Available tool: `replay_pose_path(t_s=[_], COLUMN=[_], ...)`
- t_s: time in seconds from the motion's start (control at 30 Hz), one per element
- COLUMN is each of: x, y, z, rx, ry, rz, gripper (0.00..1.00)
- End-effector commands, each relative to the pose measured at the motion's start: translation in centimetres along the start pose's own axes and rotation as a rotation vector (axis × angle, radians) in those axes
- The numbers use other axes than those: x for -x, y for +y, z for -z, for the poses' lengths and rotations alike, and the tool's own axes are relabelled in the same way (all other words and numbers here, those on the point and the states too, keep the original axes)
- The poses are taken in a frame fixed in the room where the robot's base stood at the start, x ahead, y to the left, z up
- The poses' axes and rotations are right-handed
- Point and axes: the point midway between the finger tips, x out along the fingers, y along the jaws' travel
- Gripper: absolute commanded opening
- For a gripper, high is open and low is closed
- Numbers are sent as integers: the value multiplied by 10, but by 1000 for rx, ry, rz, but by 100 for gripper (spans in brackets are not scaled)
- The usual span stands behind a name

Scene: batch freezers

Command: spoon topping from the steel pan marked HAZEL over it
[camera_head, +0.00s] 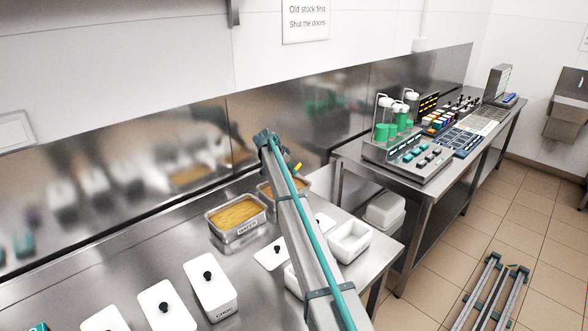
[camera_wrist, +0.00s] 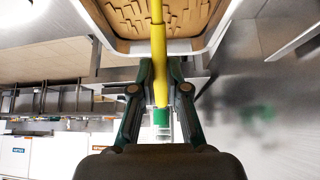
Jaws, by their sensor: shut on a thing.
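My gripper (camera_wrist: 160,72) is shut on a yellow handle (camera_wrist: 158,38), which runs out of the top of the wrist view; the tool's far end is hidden. A bit of yellow (camera_head: 297,167) shows beside my arm in the head view. Behind the handle, a steel pan (camera_wrist: 212,42) holds tan, chunky topping. In the head view, one steel pan (camera_head: 240,227) of golden topping has a label that looks like WAFER. A second pan (camera_head: 308,187) with brownish topping is partly behind my arm. Its label is hidden, so I cannot read HAZEL anywhere.
An open white tub (camera_head: 350,243) stands right of my arm. A white lid (camera_head: 271,256) lies left of it. Lidded white tubs (camera_head: 211,285) with black knobs line the front left. A steel backsplash (camera_head: 130,180) rises behind. A control bench (camera_head: 412,160) stands at the right.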

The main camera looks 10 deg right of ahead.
Motion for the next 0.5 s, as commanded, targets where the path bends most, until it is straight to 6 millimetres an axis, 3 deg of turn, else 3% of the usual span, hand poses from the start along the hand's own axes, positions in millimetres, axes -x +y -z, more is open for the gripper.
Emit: replay_pose_path(t_s=[0.3, 0.5], x=[12, 3], y=[1, -1], z=[-16, -9], rx=[-1, -1], ry=[-3, -103], rz=[-1, 0], gripper=[0, 0])
